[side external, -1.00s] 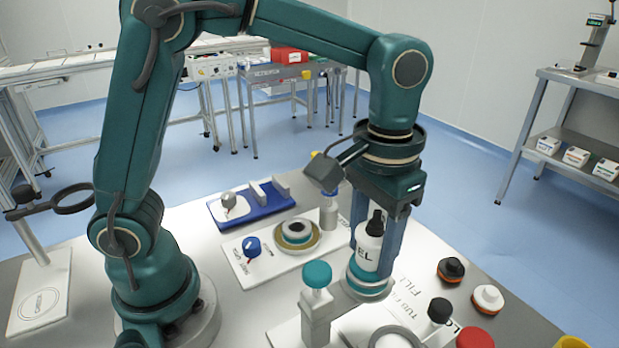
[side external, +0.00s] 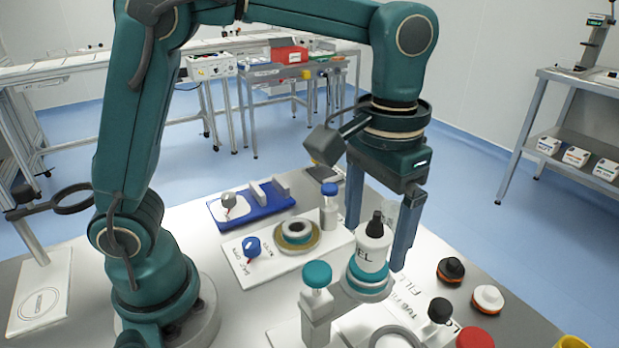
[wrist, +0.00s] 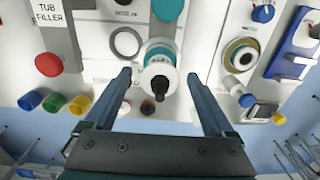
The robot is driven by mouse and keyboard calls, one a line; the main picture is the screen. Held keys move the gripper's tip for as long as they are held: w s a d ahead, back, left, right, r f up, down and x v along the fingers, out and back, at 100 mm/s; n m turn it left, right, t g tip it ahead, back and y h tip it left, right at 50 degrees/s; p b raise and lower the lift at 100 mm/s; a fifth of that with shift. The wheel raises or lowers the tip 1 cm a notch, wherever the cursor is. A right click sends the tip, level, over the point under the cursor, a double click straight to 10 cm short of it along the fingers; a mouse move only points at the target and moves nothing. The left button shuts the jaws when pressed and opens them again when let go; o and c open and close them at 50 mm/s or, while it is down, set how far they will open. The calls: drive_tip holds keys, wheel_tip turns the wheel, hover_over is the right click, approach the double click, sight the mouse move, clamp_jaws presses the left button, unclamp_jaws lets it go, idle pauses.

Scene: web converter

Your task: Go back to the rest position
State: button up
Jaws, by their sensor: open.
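My gripper (side external: 378,240) is open, with its two blue fingers spread apart and nothing held between them. It points down above a white bottle (side external: 371,250) with a black dropper top. The bottle stands upright on a teal round holder (side external: 368,281). In the side view the fingertips reach to about the bottle's body height. In the wrist view my gripper (wrist: 160,75) shows its fingers on either side of the bottle (wrist: 158,80), apart from it.
A teal-knobbed post (side external: 317,290) stands close to the bottle's left. A plate with a blue knob and a ring (side external: 296,234), a small blue-capped bottle (side external: 329,207) and a blue tray (side external: 252,206) lie behind. Black and white pucks, a dark knob and a red knob (side external: 474,338) are at right.

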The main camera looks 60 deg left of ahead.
drive_tip(key=shift+r, duration=1.2)
drive_tip(key=shift+a+r, duration=0.15)
drive_tip(key=s+a+f+t, duration=0.2)
drive_tip(key=s+a+t, duration=0.3)
drive_tip(key=s+a, duration=0.4)
drive_tip(key=shift+s+f+t, duration=0.2)
drive_tip(key=shift+f+t, duration=0.1)
drive_tip(key=shift+a, duration=0.1)
